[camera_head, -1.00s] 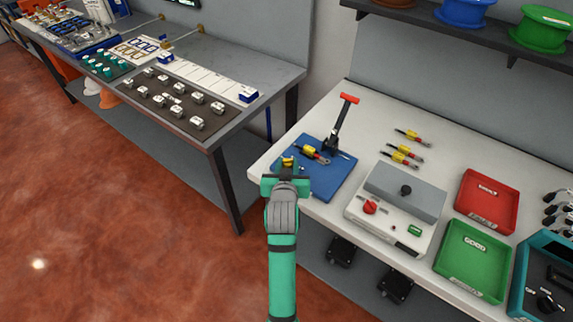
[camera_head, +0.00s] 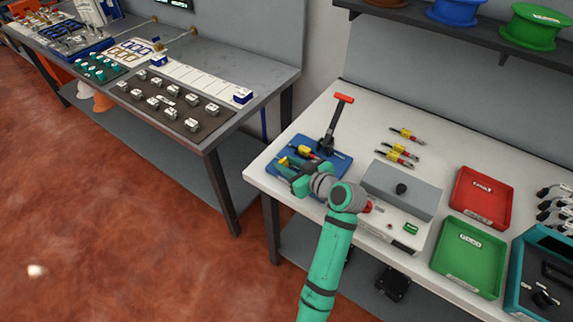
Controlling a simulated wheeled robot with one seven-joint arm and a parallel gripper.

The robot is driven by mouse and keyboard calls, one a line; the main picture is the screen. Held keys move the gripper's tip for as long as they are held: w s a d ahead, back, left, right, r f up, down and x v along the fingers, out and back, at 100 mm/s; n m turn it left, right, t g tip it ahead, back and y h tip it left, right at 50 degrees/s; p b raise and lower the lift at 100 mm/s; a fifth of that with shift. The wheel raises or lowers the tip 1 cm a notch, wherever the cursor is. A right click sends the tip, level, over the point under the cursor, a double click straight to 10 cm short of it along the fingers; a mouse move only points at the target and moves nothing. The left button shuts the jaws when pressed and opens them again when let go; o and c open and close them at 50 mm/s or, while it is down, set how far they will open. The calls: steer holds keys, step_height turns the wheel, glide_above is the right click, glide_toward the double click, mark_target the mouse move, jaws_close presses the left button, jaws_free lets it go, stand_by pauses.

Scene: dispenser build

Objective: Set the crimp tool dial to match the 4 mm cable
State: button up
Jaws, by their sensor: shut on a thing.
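The crimp tool (camera_head: 327,146) stands on a blue base plate (camera_head: 338,171) at the near left corner of the white bench, its black lever upright with a red grip. A yellow and red cable piece (camera_head: 304,152) lies by it on the plate. My gripper (camera_head: 291,170) is low at the plate's left edge, shut on what seems to be the tool's dial. The jaws and wrist hide the dial and its setting. A small yellow part (camera_head: 283,161) shows beside the jaws. Several similar cable pieces (camera_head: 401,155) lie further back; no size is readable.
A grey and white tester box (camera_head: 402,189) stands right of the plate, partly behind my arm. A red tray (camera_head: 482,198) and a green tray (camera_head: 469,258) lie further right. A second bench (camera_head: 262,78) stands at left, with a floor gap between.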

steer(key=shift+w, duration=0.1)
stand_by(0.3)
steer(key=o, duration=1)
steer(key=shift+o, duration=0.2)
step_height(320, 180, up, 3)
steer(key=shift+f, duration=0.1)
steer(key=s+r, duration=1)
steer(key=s, duration=0.4)
steer(key=shift+a, duration=0.15)
steer(key=shift+r, duration=0.1)
